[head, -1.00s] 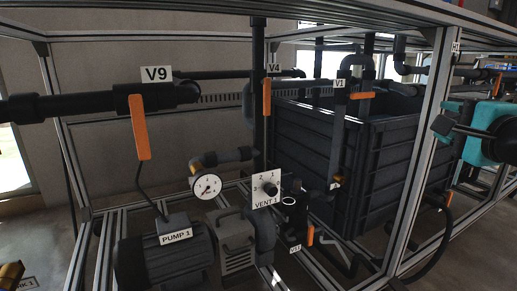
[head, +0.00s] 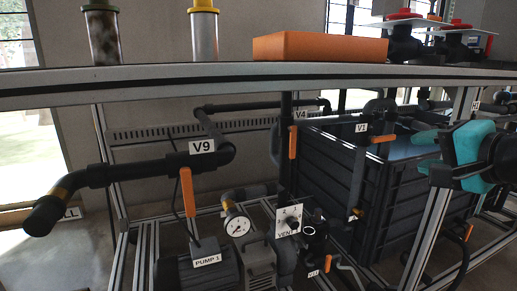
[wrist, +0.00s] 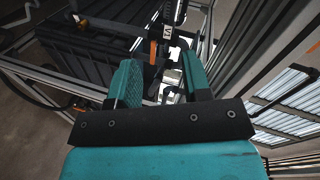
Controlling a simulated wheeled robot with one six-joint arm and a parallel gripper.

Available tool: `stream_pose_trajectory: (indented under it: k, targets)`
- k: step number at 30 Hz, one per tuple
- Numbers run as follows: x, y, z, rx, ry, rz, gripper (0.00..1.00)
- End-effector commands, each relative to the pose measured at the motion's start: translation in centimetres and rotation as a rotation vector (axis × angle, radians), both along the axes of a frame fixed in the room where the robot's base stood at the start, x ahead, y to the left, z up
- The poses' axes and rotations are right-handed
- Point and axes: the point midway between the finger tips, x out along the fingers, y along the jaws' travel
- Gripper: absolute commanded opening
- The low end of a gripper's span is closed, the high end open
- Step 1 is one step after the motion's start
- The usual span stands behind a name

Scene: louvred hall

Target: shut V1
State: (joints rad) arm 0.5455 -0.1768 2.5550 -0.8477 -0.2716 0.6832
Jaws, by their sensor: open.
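The V1 label (head: 361,128) hangs on a dark pipe in front of the dark crate in the head view. The orange V1 handle (head: 383,138) lies roughly level, just right of the label, near the crate's upper rim. My teal gripper (head: 428,154) is to the right of the handle, apart from it, open and empty. In the wrist view my open jaws (wrist: 160,84) point toward pipes, with an orange handle (wrist: 152,49) and a white label beyond them.
A frame post (head: 428,225) stands close by my gripper. The shelf beam (head: 200,86) runs above the pipes, with an orange box (head: 320,47) on it. The V9 handle (head: 188,192) and V4 handle (head: 292,143) hang down at left. The dark crate (head: 400,195) fills the space below V1.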

Motion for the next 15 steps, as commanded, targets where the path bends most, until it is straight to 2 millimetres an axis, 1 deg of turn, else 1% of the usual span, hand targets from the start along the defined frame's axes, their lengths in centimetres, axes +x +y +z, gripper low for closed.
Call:
stream_pose_trajectory:
  k: [1,5,9,11,15]
  targets:
    - [-0.4,1.6,3.6,-0.044,0.027,0.064,0.45]
    - [-1.7,5.0,6.8,-0.163,0.095,0.22,0.45]
    - [-3.6,8.1,10.3,-0.291,0.16,0.389,0.45]
    - [-4.5,9.3,11.9,-0.346,0.184,0.464,0.45]
    - [-7.0,11.6,15.6,-0.472,0.234,0.636,0.45]
